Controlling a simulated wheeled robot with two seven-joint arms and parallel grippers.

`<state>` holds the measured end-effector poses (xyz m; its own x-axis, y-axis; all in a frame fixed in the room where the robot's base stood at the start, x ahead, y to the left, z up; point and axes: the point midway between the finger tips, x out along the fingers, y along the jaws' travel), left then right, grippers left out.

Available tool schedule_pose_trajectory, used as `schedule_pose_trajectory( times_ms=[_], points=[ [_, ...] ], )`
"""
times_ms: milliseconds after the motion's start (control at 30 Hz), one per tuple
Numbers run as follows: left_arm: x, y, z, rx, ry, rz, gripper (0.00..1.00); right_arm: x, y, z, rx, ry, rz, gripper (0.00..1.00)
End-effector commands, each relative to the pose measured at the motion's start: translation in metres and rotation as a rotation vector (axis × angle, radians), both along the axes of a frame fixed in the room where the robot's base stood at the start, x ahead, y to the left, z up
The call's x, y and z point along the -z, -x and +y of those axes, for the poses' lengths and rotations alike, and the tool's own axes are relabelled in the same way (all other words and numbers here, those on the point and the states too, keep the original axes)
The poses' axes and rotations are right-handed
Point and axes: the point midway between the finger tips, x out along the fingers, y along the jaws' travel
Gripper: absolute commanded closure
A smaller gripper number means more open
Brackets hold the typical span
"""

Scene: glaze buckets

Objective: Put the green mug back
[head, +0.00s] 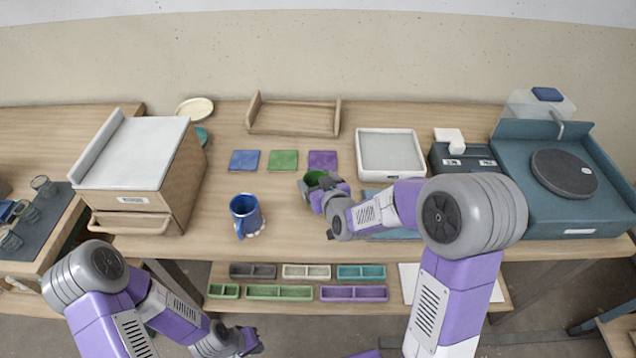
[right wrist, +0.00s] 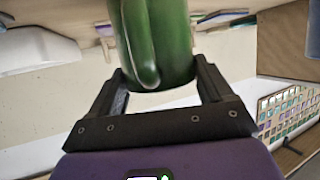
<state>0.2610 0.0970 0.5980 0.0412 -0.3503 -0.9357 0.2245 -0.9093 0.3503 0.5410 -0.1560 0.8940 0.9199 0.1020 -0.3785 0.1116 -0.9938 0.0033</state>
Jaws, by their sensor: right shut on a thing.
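The green mug (head: 313,178) is right of the table's middle in the head view, just in front of the purple square. My right gripper (head: 325,190) is shut on it. In the right wrist view the green mug (right wrist: 158,40) sits between the two fingers of my right gripper (right wrist: 160,88), its handle facing the camera. Whether its base touches the table cannot be told. The green square (head: 283,160) lies bare between the blue square (head: 244,160) and the purple square (head: 322,160). My left gripper (head: 250,341) is low, in front of the table; its jaw opening is unclear.
A blue mug (head: 246,214) stands on the table left of the green one. A wooden cabinet (head: 145,190) is at the left, a wooden tray (head: 293,117) at the back, a white-framed tray (head: 390,155) and a teal wheel unit (head: 560,180) at the right. Coloured bins (head: 280,292) sit on the shelf below.

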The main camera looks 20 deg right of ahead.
Motion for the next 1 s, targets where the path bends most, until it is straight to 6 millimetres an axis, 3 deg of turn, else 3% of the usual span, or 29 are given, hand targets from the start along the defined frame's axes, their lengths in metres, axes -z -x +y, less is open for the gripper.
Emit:
schedule_pose_trajectory(
  times_ms=[100, 133, 267, 600, 1000],
  points=[
    [0.004, 0.000, 0.000, 0.000, 0.000, 0.000, 1.00, 0.002, -0.001, 0.000, 0.000, 0.000, -0.003, 0.84],
    [0.004, 0.000, 0.000, 0.000, 0.000, 0.000, 1.00, 0.003, 0.000, 0.000, 0.000, 0.000, 0.000, 0.19],
    [0.003, 0.000, 0.000, 0.000, 0.000, 0.000, 1.00, 0.002, 0.000, 0.000, 0.000, 0.001, 0.000, 0.00],
    [-0.002, 0.000, 0.000, 0.000, 0.000, 0.000, 1.00, -0.002, 0.000, 0.000, 0.000, 0.001, 0.000, 0.00],
    [-0.011, 0.000, 0.000, 0.000, 0.000, 0.000, 1.00, -0.031, 0.071, -0.008, 0.001, -0.002, -0.004, 0.00]
  ],
)
